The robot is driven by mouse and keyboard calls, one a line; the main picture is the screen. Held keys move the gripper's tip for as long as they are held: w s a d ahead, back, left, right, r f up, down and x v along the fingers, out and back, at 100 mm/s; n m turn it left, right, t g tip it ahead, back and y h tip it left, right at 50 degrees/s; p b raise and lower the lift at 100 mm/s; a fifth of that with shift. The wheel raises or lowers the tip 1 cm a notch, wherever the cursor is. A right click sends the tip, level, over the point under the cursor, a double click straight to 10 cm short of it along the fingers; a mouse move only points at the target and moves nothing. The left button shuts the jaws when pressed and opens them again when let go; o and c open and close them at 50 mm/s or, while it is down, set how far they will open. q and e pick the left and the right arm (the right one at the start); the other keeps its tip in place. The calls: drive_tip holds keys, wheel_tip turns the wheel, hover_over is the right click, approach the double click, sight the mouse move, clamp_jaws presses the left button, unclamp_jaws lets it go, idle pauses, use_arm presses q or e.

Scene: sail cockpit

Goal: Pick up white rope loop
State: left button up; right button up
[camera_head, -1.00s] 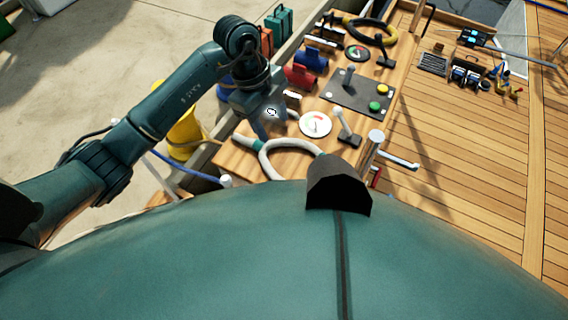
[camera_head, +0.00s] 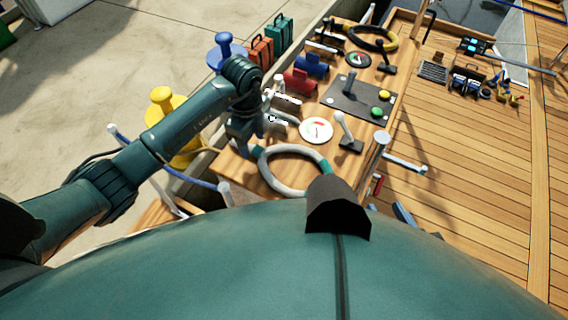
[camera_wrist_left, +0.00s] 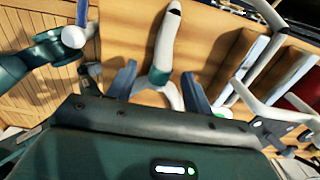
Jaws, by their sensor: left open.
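The white rope loop (camera_head: 270,178) lies near the front left of the wooden table, a ring with teal bands. My left gripper (camera_head: 250,147) is over its left side, beside a teal band, and hides part of it. In the left wrist view, the open fingers (camera_wrist_left: 160,86) stand on either side of a white rope piece (camera_wrist_left: 166,45) with a teal band and a dark tip. The gap on both sides of the band shows open. The lower part of the loop is hidden by the gripper body there. My right gripper is not in view.
A round gauge (camera_head: 316,130), a white-handled lever (camera_head: 344,128) and a grey panel (camera_head: 347,98) with buttons stand close behind the loop. Red (camera_head: 300,82) and blue (camera_head: 312,65) cylinders lie farther back. A yellow bollard (camera_head: 163,105) stands left of the table.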

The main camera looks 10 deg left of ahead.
use_arm(q)
wheel_tip(320, 180, down, 3)
drive_tip(key=shift+r, duration=0.15)
drive_tip(key=shift+c, duration=0.4)
drive_tip(key=shift+r, duration=0.1)
clamp_jaws()
